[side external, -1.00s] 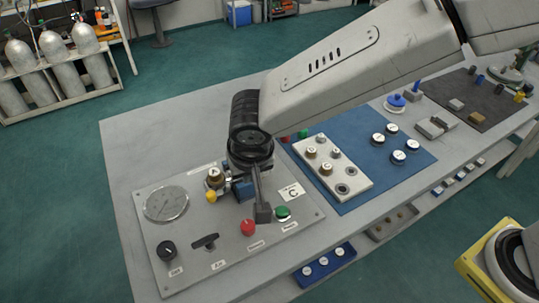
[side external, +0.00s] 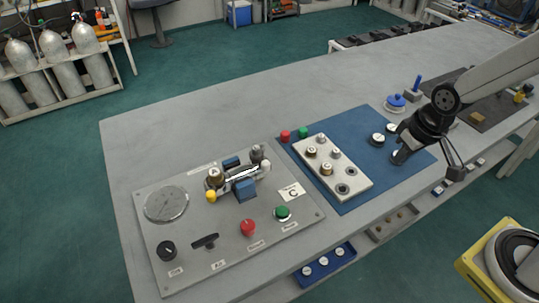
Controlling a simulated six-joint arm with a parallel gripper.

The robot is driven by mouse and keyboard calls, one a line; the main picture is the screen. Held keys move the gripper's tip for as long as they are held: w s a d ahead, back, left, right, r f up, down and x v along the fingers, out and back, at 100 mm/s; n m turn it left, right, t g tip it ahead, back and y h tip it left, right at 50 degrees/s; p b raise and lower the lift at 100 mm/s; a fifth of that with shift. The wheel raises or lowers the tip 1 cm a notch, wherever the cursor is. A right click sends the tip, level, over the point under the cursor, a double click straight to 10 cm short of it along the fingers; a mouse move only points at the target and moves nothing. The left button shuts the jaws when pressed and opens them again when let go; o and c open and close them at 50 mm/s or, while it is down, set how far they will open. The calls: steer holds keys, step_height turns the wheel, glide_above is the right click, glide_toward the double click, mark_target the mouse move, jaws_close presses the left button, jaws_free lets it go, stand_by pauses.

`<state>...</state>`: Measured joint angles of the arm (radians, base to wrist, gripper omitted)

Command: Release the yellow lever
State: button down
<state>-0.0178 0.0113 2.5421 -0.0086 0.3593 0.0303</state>
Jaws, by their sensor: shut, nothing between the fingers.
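The grey air panel (side external: 185,247) lies on the table. Its yellow lever tip (side external: 211,196) shows at the left end of a small valve assembly with a brass-topped fitting (side external: 215,177) and a blue block (side external: 245,190). A red button (side external: 248,228) and a green button (side external: 282,213) sit in front of it. My gripper (side external: 455,172) is shut and empty, far to the right of the panel, over the table's front edge. No part of it touches the lever.
A blue mat (side external: 350,198) holds a white block with several fittings (side external: 333,168) and several round caps. A gauge (side external: 166,204) and black knob (side external: 167,251) are on the panel. A blue tray (side external: 324,263) hangs at the front edge. The table behind the panel is clear.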

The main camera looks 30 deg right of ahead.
steer(key=shift+s+d, duration=0.3)
steer(key=c, duration=1)
jaws_free()
steer(key=o, duration=0.4)
steer(key=shift+w+a, duration=0.1)
steer(key=shift+w, duration=0.1)
steer(key=shift+o, duration=0.8)
steer(key=shift+w+a, duration=0.15)
steer(key=shift+w, duration=0.1)
steer(key=w+a+r, duration=0.1)
steer(key=w+a, duration=0.5)
steer(key=w, duration=0.2)
steer(key=n+g, duration=0.3)
glide_above(210, 193)
steer(key=shift+f, duration=0.5)
